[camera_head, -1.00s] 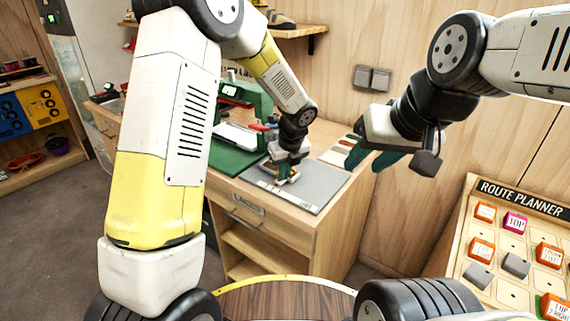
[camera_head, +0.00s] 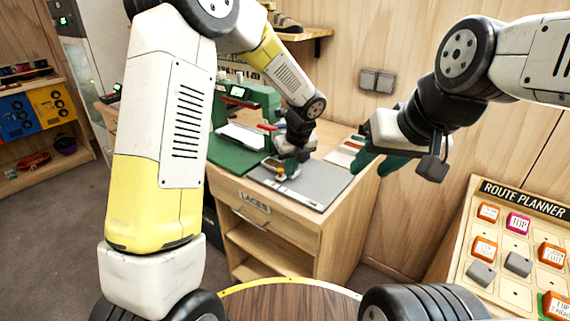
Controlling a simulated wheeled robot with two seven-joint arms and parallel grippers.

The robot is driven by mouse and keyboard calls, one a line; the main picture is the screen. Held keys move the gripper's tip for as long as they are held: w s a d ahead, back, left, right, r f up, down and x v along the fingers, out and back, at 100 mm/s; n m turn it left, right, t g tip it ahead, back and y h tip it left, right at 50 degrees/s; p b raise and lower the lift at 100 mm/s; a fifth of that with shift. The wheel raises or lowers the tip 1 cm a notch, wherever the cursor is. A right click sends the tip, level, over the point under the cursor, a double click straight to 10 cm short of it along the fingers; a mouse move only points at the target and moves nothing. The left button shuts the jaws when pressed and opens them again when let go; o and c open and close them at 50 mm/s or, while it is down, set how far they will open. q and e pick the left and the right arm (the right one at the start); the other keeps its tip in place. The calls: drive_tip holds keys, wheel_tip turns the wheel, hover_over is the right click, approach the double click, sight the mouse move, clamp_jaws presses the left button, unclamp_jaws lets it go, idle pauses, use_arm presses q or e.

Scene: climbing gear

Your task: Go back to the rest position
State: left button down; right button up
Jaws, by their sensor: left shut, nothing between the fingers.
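My left gripper (camera_head: 287,168) is over the grey mat (camera_head: 312,189) on the wooden bench, at the end of my white and yellow arm. It is shut and holds nothing. A small item with yellow and brown parts (camera_head: 279,168) is on the mat right by its fingertips; whether they touch is not clear.
The bench (camera_head: 275,218) has a drawer marked LACES. A green machine (camera_head: 243,102) stands at its back left. A ROUTE PLANNER board (camera_head: 508,235) with orange, grey and pink blocks leans at right. A round wooden top (camera_head: 290,303) is below, in front.

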use_arm(q)
drive_tip(key=s+a+r+n, duration=0.2)
drive_tip(key=s+r+n, duration=0.1)
drive_tip(key=r, duration=0.3)
drive_tip(key=s+a+r+n, duration=0.3)
drive_tip(key=s+r+n, duration=0.1)
drive_tip(key=r, duration=0.3)
drive_tip(key=s+a+r+n+t+h, duration=0.1)
drive_tip(key=s+a+r+n, duration=0.1)
drive_tip(key=s+n, duration=0.4)
drive_tip(key=s+a+r+n+t+h, duration=0.1)
drive_tip(key=s+a+n, duration=0.3)
drive_tip(key=n, duration=0.5)
drive_tip(key=s+a+r+n+t+h, duration=0.1)
drive_tip(key=s+a+r+n, duration=0.1)
drive_tip(key=s+n, duration=0.6)
drive_tip(key=shift+s+a+r+h, duration=0.3)
drive_tip(key=shift+s+a+h, duration=0.1)
